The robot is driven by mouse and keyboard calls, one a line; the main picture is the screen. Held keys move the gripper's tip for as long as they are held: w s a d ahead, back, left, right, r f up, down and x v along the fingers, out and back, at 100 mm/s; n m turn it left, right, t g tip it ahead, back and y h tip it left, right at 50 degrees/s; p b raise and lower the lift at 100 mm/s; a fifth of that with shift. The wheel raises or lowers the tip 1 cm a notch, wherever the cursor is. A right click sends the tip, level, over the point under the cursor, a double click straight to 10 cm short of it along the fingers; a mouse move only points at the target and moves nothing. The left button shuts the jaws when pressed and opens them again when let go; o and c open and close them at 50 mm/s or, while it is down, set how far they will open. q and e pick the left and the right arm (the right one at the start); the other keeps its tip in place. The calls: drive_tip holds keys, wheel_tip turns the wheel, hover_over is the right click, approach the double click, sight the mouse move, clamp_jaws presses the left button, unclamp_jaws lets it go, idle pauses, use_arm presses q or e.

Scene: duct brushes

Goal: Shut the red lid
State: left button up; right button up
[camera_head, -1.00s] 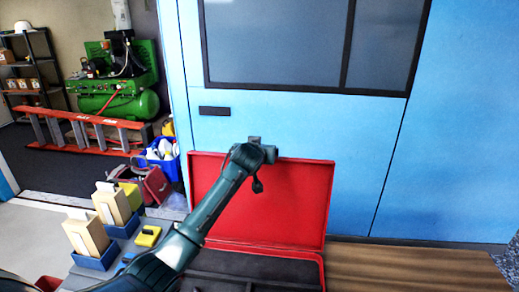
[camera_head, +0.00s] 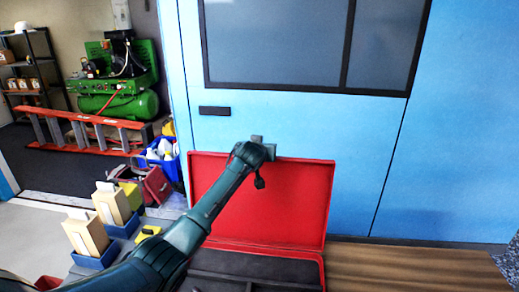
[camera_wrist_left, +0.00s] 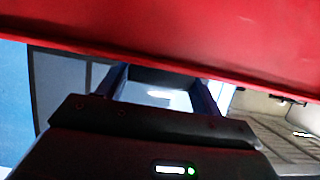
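The red lid (camera_head: 285,203) stands upright and open at the back of a red case with a dark interior (camera_head: 250,268). My left arm comes in from the left across the case and the lid. My left gripper (camera_head: 264,147) is at the lid's top edge, near its middle. In the left wrist view the lid (camera_wrist_left: 200,38) crosses the top of the picture, close over the fingers. The two fingers (camera_wrist_left: 158,85) stand apart with nothing visible between them, but their tips are partly hidden. Whether they touch the lid I cannot tell. My right gripper is not in view.
The case sits on a wooden bench top (camera_head: 410,268), clear to the right. A blue wall panel (camera_head: 300,120) rises close behind the lid. Left of the case are blue bins with cardboard boxes (camera_head: 88,236) and a yellow item (camera_head: 148,233).

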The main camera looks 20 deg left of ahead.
use_arm(q)
drive_tip(key=c, duration=0.9)
drive_tip(key=shift+s+d, duration=0.15)
drive_tip(key=shift+s, duration=0.4)
drive_tip(key=s+d+t+y+b, duration=0.1)
drive_tip(key=s+d+t+b, duration=0.1)
drive_tip(key=s+b, duration=0.4)
drive_tip(key=s+d+f+t+b, duration=0.1)
drive_tip(key=s+d+t+b, duration=0.2)
drive_tip(key=s, duration=1)
drive_tip(key=t+b, duration=0.1)
drive_tip(key=b, duration=0.2)
drive_tip(key=shift+s+f+t+y+b, duration=0.3)
drive_tip(key=shift+s+y, duration=0.05)
drive_tip(key=shift+y, duration=0.05)
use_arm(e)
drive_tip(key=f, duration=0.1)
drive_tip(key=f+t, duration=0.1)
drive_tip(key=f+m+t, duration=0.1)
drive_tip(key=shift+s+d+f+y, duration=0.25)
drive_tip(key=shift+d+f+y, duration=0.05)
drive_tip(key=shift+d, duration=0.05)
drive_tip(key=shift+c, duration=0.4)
